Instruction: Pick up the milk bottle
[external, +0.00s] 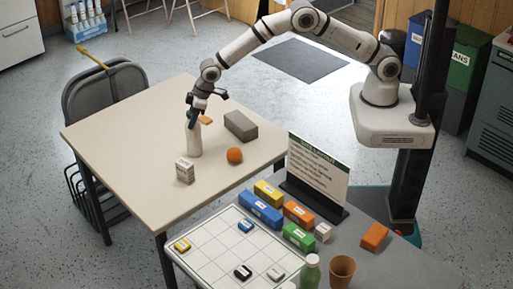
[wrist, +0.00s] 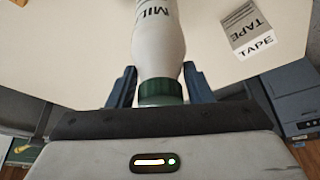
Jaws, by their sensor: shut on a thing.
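The milk bottle (external: 194,142) is white with a green cap and stands upright on or just above the beige table (external: 110,126); I cannot tell whether its base touches. In the wrist view the bottle (wrist: 158,42) shows the letters "MIL", with its green cap (wrist: 162,92) close to the palm. My gripper (external: 194,119) comes down from above and is shut on the bottle near its cap. In the wrist view the two blue fingers of my gripper (wrist: 160,88) are on either side of the neck and cap. The bottle's base is out of the wrist view.
A small tape box (external: 185,171) stands in front of the bottle; it also shows in the wrist view (wrist: 253,30). An orange ball (external: 235,155) and a grey block (external: 240,126) lie to the right. A small orange item (external: 206,120) is close behind my gripper. The table's left side is clear.

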